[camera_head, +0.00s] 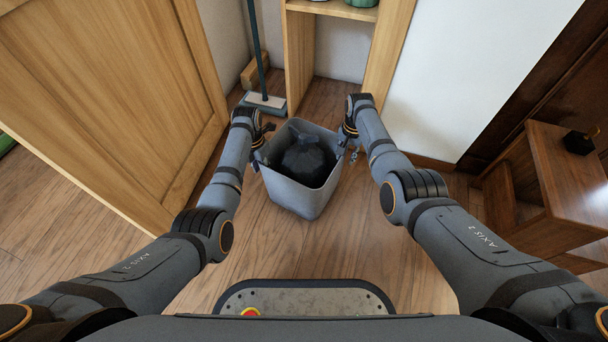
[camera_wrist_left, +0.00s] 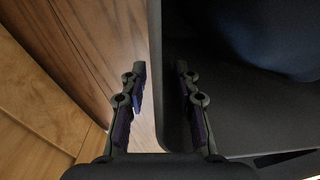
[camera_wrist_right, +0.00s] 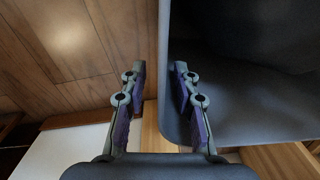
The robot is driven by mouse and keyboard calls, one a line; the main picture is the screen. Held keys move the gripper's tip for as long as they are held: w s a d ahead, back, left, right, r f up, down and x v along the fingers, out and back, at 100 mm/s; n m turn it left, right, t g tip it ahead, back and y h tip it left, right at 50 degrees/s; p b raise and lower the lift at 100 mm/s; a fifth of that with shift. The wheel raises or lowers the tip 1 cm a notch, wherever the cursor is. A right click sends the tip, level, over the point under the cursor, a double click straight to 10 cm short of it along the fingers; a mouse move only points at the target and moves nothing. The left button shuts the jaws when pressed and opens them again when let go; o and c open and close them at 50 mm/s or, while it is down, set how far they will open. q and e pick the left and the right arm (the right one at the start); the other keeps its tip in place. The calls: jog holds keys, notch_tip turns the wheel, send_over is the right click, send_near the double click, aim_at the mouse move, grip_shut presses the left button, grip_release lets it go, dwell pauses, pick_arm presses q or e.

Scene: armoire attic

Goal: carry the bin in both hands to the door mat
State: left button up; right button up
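The grey bin (camera_head: 298,199) stands on the wooden floor between my two arms, with a dark, full bag (camera_head: 306,163) inside. My left gripper (camera_head: 262,153) is at the bin's left rim. In the left wrist view its fingers (camera_wrist_left: 160,82) stand apart, one outside the bin wall and one inside, with a gap beside the wall. My right gripper (camera_head: 349,150) is at the right rim. In the right wrist view its fingers (camera_wrist_right: 158,82) straddle the wall the same way, spread apart. No door mat is seen.
A wooden door panel (camera_head: 100,90) stands close on the left. A wooden step stool (camera_head: 545,185) is at the right. The floor in front of the bin is clear.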

pick_arm(q)
grip_shut()
pick_arm(e)
grip_shut()
pick_arm(q)
jog(key=shift+r, duration=0.1)
pick_arm(e)
jog(key=shift+r, duration=0.1)
